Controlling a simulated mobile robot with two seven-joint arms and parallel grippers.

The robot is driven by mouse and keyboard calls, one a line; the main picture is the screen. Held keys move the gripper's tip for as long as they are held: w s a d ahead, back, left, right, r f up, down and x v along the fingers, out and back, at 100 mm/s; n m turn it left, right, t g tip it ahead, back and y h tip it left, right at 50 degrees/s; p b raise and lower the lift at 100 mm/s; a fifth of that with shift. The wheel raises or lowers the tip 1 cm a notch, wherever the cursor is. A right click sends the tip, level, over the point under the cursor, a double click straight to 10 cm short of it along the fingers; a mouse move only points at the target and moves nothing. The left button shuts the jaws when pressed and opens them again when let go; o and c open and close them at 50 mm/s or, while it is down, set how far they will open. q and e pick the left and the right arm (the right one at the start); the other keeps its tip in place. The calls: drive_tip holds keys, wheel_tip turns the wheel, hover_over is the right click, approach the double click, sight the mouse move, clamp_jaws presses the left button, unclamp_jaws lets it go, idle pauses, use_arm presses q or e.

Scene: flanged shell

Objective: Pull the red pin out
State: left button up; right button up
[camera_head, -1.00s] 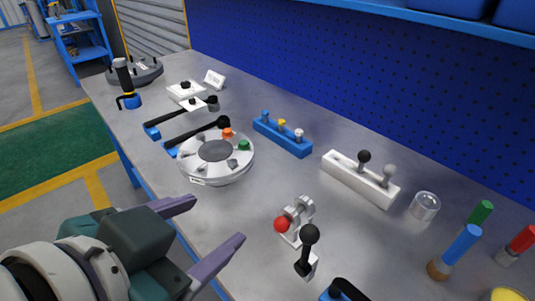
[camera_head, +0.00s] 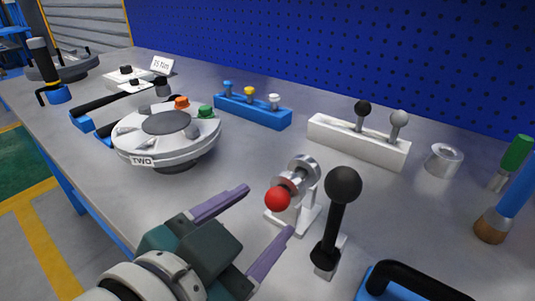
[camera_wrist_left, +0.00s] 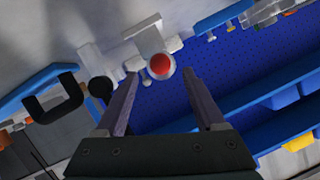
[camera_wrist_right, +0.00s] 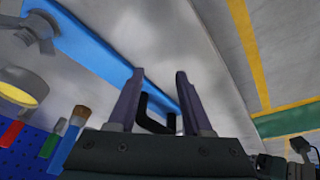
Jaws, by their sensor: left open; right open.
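The red pin shows its round red head (camera_head: 277,199) at the front of a small white and metal stand (camera_head: 301,185) on the bench. In the left wrist view the red head (camera_wrist_left: 161,66) lies just beyond and between my fingertips. My left gripper (camera_head: 270,209) is open and empty, with its fingers pointing at the red head and apart from it. My right gripper (camera_wrist_right: 160,75) is open and shows only in its own wrist view, with a dark bar handle (camera_wrist_right: 153,113) seen between and beyond its fingers.
A black-knobbed lever (camera_head: 342,186) stands close right of the pin. A blue block with a black handle (camera_head: 410,283) is at the front right. A round flanged shell (camera_head: 166,160) is at left. White (camera_head: 358,146) and blue (camera_head: 250,112) switch blocks stand behind.

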sight(272, 204)
use_arm(q)
drive_tip(key=x, duration=0.4)
drive_tip(key=shift+w+b, duration=0.1)
drive_tip(key=shift+b, duration=0.25)
use_arm(e)
drive_tip(key=shift+f, duration=0.5)
use_arm(q)
drive_tip(key=shift+c, duration=0.3)
clamp_jaws()
use_arm(e)
drive_tip(key=shift+a, duration=0.1)
use_arm(q)
drive_tip(key=shift+s+a+p, duration=0.35)
drive_tip(key=shift+s+a, duration=0.4)
drive_tip(key=shift+s, duration=0.3)
drive_tip(key=shift+s+a+p, duration=0.35)
drive_tip(key=shift+s+a, duration=0.4)
drive_tip(key=shift+s, duration=0.25)
use_arm(e)
drive_tip(key=shift+r, duration=0.65)
use_arm(q)
drive_tip(key=shift+s+a, duration=0.8)
drive_tip(key=shift+s, duration=0.3)
drive_tip(key=shift+s+a, duration=0.8)
drive_tip(key=shift+s, duration=0.3)
use_arm(e)
drive_tip(key=shift+r, duration=0.25)
